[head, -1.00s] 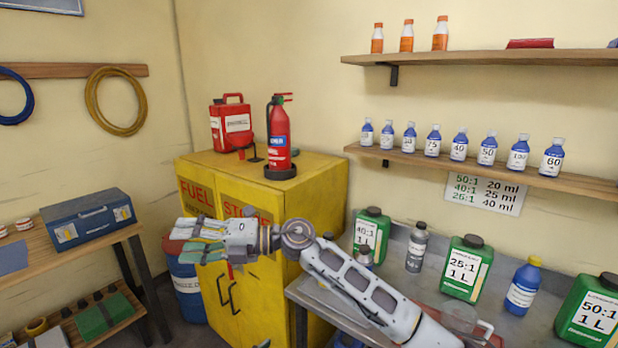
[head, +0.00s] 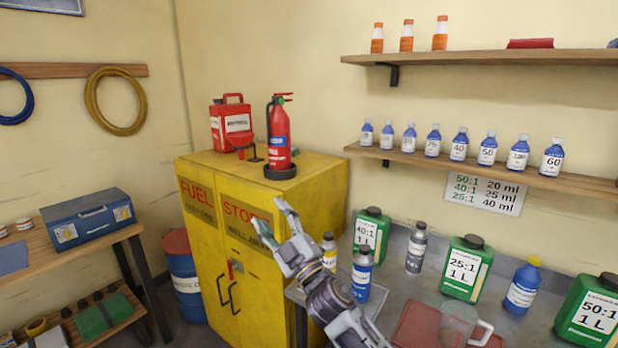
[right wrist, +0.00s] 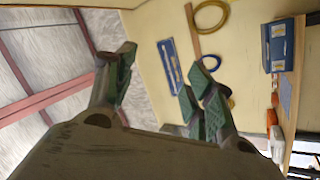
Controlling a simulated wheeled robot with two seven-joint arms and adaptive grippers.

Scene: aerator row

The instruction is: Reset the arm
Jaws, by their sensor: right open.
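My right gripper (head: 278,237) is open and empty in the head view. It points up and to the left in front of the yellow fuel cabinet (head: 245,285), at the left end of the grey bench. In the right wrist view its green-padded fingers (right wrist: 160,95) are spread apart, with the wall and ceiling behind them. A blue bottle (head: 362,275) and a bottle with a yellow label (head: 329,252) stand close to the right of the gripper. My left gripper is not in view.
The grey bench (head: 405,285) holds green jugs (head: 467,268), a grey bottle (head: 416,248), a blue bottle with a yellow cap (head: 523,286), and a clear measuring jug (head: 459,325) by a red tray (head: 412,325). A fire extinguisher (head: 279,135) stands on the cabinet. Shelves above hold small bottles.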

